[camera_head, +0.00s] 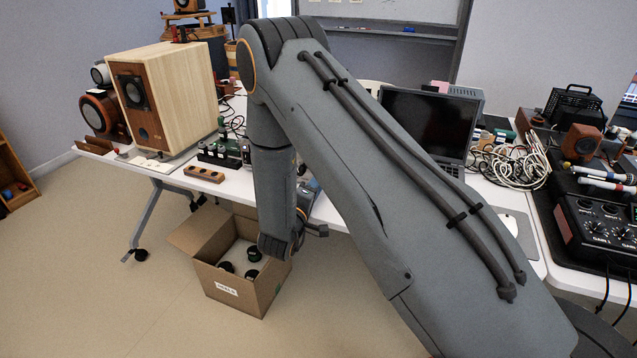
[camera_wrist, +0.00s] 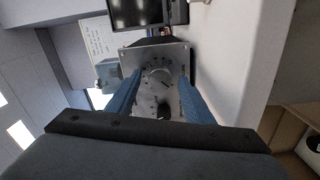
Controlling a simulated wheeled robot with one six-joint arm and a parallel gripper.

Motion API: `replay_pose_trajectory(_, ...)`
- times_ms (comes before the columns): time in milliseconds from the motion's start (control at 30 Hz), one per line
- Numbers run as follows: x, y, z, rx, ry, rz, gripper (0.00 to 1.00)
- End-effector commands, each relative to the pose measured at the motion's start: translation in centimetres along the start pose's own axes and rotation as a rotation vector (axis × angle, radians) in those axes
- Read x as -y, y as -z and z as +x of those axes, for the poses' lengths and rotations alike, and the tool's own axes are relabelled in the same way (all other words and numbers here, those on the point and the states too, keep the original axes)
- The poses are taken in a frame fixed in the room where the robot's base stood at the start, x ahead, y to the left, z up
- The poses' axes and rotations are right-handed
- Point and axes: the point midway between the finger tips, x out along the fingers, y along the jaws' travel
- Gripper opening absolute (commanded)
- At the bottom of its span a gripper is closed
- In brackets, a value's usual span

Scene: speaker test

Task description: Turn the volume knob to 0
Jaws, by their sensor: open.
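A metal-faced box (camera_wrist: 133,58) with a dial is ahead of my gripper in the wrist view. A round knob (camera_wrist: 157,73) with markings around it sits on its upper face, between the fingertips in the picture. A darker knob (camera_wrist: 164,111) sits lower, near my wrist. I cannot read the labels or the knob setting, nor tell which knob is for volume. My gripper (camera_wrist: 159,80) is open, with one blue finger on each side of the panel. No contact with a knob is clear. In the head view my arm hides the box and most of my gripper.
A laptop (camera_head: 428,120) stands on the white table (camera_head: 520,245) behind my arm. A wooden speaker (camera_head: 187,90) stands at the left. A cardboard box (camera_head: 235,290) with black round parts is on the floor below. Cables (camera_head: 515,160) and a mixer (camera_head: 598,225) lie to the right.

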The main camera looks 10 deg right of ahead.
Motion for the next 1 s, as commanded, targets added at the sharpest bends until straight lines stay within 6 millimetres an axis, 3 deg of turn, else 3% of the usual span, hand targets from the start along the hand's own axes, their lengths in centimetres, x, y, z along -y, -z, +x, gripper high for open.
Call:
replay_pose_trajectory(300,0.1,0.2,-5.1,-0.006,0.001,-0.002,0.47)
replay_pose_trajectory(433,0.1,0.2,-6.5,-0.005,0.002,-0.002,0.47)
replay_pose_trajectory(800,0.0,0.2,-7.1,-0.003,0.001,-0.001,0.47)
replay_pose_trajectory(1000,0.0,0.5,-6.3,-0.008,0.073,0.069,0.47)
